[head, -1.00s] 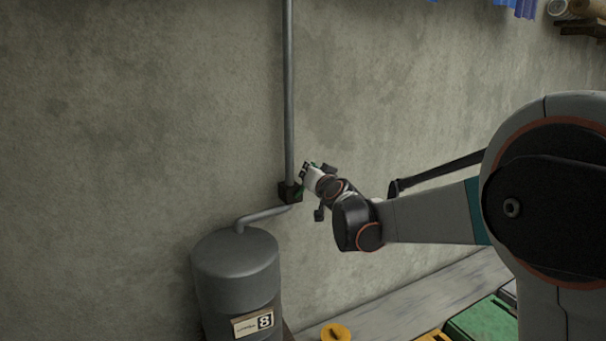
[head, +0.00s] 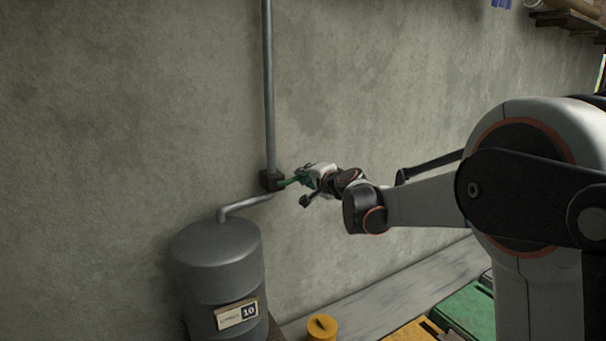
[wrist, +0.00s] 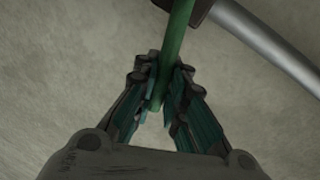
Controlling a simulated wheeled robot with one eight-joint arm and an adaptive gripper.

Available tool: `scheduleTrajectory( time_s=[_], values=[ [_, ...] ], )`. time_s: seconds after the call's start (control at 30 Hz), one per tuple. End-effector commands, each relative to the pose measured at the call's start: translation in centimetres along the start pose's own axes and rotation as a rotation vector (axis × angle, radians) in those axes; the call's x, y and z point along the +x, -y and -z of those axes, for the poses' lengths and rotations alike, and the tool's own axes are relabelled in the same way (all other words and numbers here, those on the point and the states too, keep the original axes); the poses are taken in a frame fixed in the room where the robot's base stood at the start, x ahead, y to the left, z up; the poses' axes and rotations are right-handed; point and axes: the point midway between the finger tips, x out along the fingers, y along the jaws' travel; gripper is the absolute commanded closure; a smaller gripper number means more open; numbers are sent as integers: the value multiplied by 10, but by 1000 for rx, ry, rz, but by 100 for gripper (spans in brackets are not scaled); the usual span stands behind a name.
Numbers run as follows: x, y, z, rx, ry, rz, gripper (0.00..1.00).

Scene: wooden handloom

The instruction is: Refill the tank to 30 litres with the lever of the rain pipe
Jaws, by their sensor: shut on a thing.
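The grey tank (head: 215,262) stands against the wall at lower left in the head view. Its label plate (head: 237,315) reads 10. The grey rain pipe (head: 268,85) comes down the wall to a dark valve box (head: 271,180), and a bent spout (head: 240,203) runs from there into the tank top. The green lever (head: 288,182) sticks out to the right of the valve box. My gripper (head: 303,177) is shut on its outer end. In the wrist view the lever (wrist: 178,45) runs down between the fingers (wrist: 160,100), with the pipe (wrist: 265,45) at upper right.
A yellow lidded container (head: 322,327) stands right of the tank. Yellow and green boxes (head: 468,311) lie at lower right below my arm. A shelf (head: 570,22) is at the upper right. The wall around the lever is clear.

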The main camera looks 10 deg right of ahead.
Motion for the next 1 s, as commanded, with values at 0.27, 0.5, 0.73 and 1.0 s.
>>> scheduleTrajectory(
  time_s=[0.27, 0.5, 0.73, 1.0],
  values=[
    [1, -10, 0, 84, 17, -1, 100],
    [1, -11, -1, 104, 22, -1, 100],
    [1, -11, -1, 104, 23, -2, 100],
    [1, -10, -1, 104, 22, -1, 68]
  ],
)
